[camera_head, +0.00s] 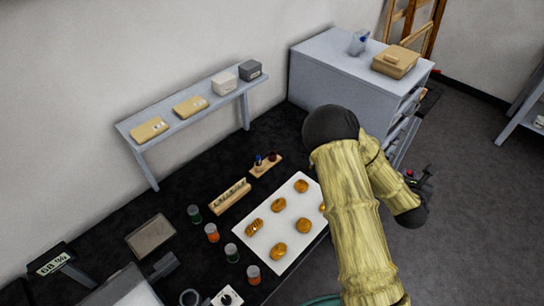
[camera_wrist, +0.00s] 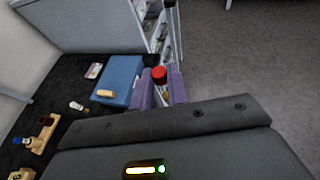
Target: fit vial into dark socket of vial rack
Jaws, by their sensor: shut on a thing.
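My gripper (camera_wrist: 162,88) shows in the wrist view with two purple fingers shut on a red-capped vial (camera_wrist: 159,75). The vial's lower part is hidden between the fingers. In the head view my gripper (camera_head: 418,176) is a small dark shape at the right, beyond the table, partly behind my arm. A small wooden rack (camera_head: 262,168) stands on the dark table, left of my arm, with a blue piece and a dark round spot on it. What looks like the same rack (camera_wrist: 43,133) is at the left of the wrist view. The vial is well apart from it.
A white tray (camera_head: 268,262) with several golden pieces lies on the table. A longer wooden holder (camera_head: 230,196) and several jars, one orange (camera_head: 212,233), stand left of it. A blue box (camera_wrist: 122,78) shows in the wrist view. A grey cabinet (camera_head: 335,80) stands behind.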

